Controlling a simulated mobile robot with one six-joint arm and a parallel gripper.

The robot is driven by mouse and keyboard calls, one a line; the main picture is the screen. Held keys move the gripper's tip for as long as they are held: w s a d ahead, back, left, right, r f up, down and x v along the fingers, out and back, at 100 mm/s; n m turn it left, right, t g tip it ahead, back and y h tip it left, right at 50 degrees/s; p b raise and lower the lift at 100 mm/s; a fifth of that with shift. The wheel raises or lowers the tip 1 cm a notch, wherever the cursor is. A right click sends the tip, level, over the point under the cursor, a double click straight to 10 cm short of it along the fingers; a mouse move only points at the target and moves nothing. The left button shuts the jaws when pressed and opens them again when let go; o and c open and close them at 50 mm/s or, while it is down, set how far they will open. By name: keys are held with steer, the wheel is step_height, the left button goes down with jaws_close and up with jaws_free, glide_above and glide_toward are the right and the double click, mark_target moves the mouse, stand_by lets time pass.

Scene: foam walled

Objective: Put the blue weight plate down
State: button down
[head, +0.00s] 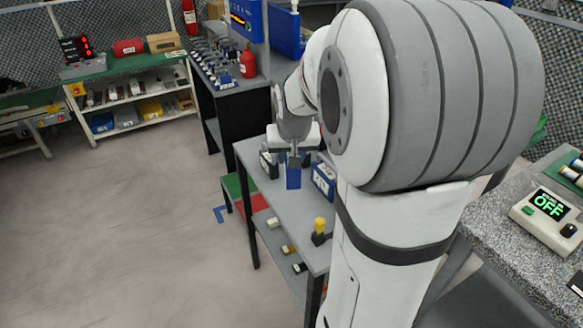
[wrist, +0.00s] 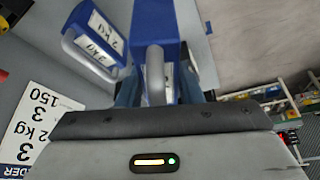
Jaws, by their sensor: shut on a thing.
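My gripper (head: 292,158) is shut on the blue weight plate (head: 293,178), a blue block with a pale grey handle. In the wrist view the held plate (wrist: 157,22) shows its handle upright between the jaws and a white label partly hidden. It hangs over the grey table (head: 262,190), close to its edge in the wrist view. I cannot tell whether its underside touches the top. A second blue weight (head: 324,182) stands on the table to the right; in the wrist view this weight (wrist: 95,38) has a "2 kg" label and a grey handle.
A printed white sheet (wrist: 38,122) lies on the table top in the wrist view. A yellow-topped black item (head: 320,230) stands at the table's near end. A dark bench (head: 228,98) is behind. The floor (head: 130,210) to the left is clear.

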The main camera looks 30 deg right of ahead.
steer(key=shift+w+f+b, duration=0.1)
steer(key=shift+f+b, duration=0.2)
steer(key=shift+f, duration=4.3)
steer(key=shift+f, duration=0.1)
steer(key=c, duration=1.5)
jaws_free()
steer(key=shift+f, duration=0.25)
steer(key=o, duration=0.5)
steer(key=shift+r, duration=0.1)
